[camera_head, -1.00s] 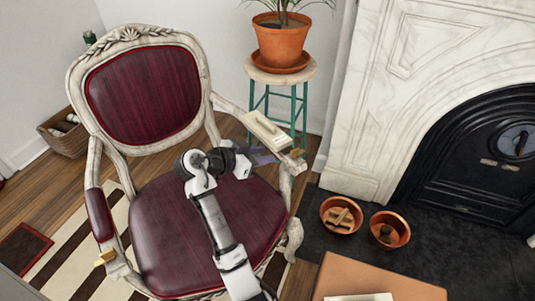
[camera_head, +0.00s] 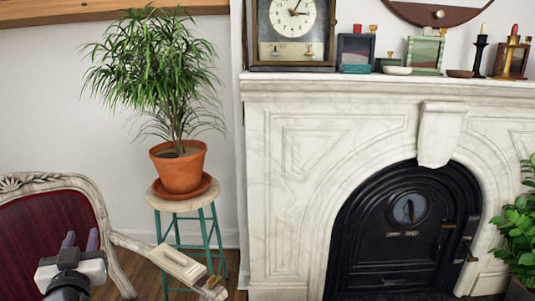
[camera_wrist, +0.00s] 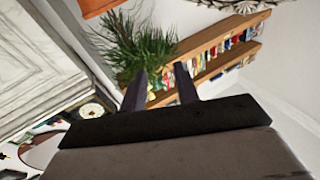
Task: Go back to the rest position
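My gripper (camera_head: 80,238) is at the lower left of the head view, in front of the red-cushioned chair (camera_head: 45,225), with its fingers pointing up. In the wrist view, its two dark fingers (camera_wrist: 160,83) stand apart with nothing between them, so it is open and empty. Behind the fingers the wrist view shows the green plant and a wooden shelf (camera_wrist: 215,55) with colourful items.
A potted plant (camera_head: 180,165) stands on a teal-legged stool (camera_head: 185,205) right of the chair. A pale flat object (camera_head: 178,262) lies at the chair's armrest. The marble fireplace (camera_head: 300,150) fills the right, with a clock (camera_head: 292,30) and small items on its mantel.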

